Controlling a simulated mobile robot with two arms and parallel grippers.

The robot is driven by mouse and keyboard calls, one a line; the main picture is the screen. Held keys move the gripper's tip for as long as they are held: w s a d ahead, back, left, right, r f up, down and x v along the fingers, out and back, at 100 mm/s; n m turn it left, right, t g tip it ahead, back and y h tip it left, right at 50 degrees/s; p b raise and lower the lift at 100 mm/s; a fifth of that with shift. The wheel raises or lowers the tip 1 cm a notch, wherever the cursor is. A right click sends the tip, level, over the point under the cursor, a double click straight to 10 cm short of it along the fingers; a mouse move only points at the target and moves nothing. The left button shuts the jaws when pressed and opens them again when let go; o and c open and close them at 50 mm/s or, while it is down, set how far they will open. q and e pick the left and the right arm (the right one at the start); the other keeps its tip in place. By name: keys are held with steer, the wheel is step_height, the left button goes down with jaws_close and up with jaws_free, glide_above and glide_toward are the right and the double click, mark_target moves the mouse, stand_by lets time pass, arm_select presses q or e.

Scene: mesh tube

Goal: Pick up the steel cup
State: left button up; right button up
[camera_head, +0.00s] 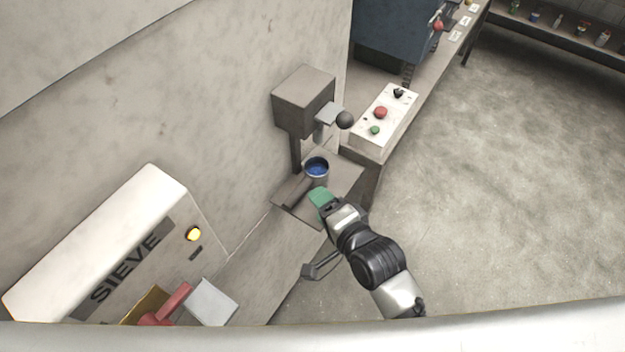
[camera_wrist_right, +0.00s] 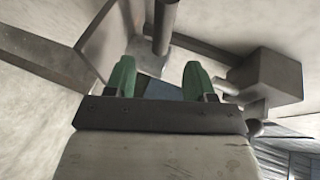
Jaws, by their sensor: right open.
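The steel cup (camera_head: 317,179) stands upright on a small grey shelf (camera_head: 340,178) beside the wall, and its inside looks blue. My right gripper (camera_head: 320,195) has green fingers and is just in front of the cup, on the near side. In the right wrist view the two green fingers (camera_wrist_right: 158,80) are spread apart. A dark bluish patch shows between them, but I cannot tell whether it is the cup. I cannot tell whether the fingers touch the cup. My left gripper is not in view.
A grey box on a post (camera_head: 302,100) with a dark ball knob (camera_head: 344,120) stands behind the cup. A white button panel (camera_head: 383,118) is at the right back. A white SIEVE machine (camera_head: 110,245) is at the left. The floor at right is open.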

mark_target(305, 191)
steer(key=shift+x, duration=1.05)
steer(key=shift+w+a+p, duration=0.35)
steer(key=shift+w+a, duration=0.15)
steer(key=x, duration=0.3)
steer(key=shift+a+f+p, duration=0.2)
steer(key=shift+p, duration=0.2)
steer(key=shift+w+a+f, duration=0.15)
steer(key=shift+w, duration=0.2)
steer(key=shift+s, duration=0.1)
steer(key=shift+c, duration=1.3)
jaws_close()
